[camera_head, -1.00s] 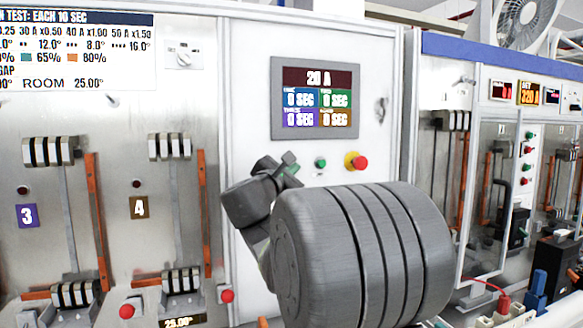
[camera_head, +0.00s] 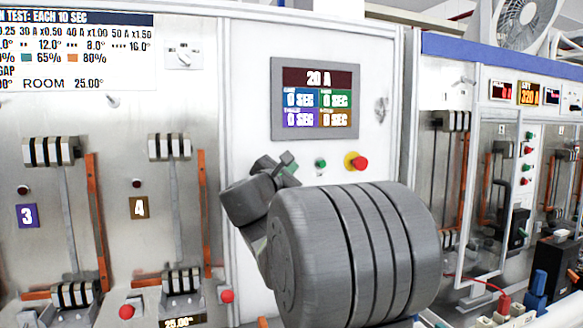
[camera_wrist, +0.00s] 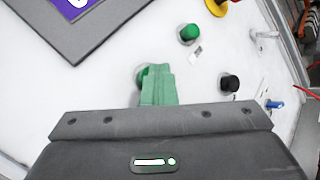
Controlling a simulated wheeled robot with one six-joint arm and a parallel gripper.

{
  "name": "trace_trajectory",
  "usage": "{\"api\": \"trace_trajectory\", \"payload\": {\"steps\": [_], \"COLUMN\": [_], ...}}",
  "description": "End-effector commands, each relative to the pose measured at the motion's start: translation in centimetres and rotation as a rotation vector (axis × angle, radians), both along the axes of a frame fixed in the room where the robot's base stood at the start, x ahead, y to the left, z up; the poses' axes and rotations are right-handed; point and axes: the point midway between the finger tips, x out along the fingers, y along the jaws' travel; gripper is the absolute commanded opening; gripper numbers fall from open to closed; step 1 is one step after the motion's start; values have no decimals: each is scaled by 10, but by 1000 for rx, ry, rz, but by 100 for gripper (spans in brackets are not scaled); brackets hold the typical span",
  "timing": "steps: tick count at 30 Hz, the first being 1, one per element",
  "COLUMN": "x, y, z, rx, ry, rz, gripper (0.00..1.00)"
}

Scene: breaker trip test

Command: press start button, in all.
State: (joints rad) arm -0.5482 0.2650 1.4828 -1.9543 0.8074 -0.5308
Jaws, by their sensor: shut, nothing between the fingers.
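My gripper (camera_head: 287,160) is shut with nothing between its fingers, in front of the white control panel (camera_head: 255,110). In the wrist view the greenish closed fingers (camera_wrist: 158,86) point at the panel. They cover most of a round green button with a pale ring (camera_wrist: 140,76); whether they touch it I cannot tell. Another green button (camera_head: 320,163) is uncovered to the right; it also shows in the wrist view (camera_wrist: 188,33). No label reading start is legible. The display (camera_head: 315,98) reads 20 A, with four 0 SEC fields.
A red button on a yellow base (camera_head: 356,161) is right of the green one. A black knob (camera_wrist: 230,83) sits near the fingers in the wrist view. Breaker bays numbered 3 and 4 (camera_head: 139,207) are on the left; another cabinet (camera_head: 500,150) stands on the right.

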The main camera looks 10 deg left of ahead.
Motion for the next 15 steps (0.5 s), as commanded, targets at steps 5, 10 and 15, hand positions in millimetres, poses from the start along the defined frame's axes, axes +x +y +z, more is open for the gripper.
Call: {"api": "trace_trajectory", "payload": {"steps": [5, 10, 15], "x": [0, -1, -7], "y": [0, 0, -4], "z": [0, 0, -2], "rx": [0, 0, -1], "ry": [0, -1, 0], "rz": [0, 1, 0], "gripper": [0, 0, 0]}}
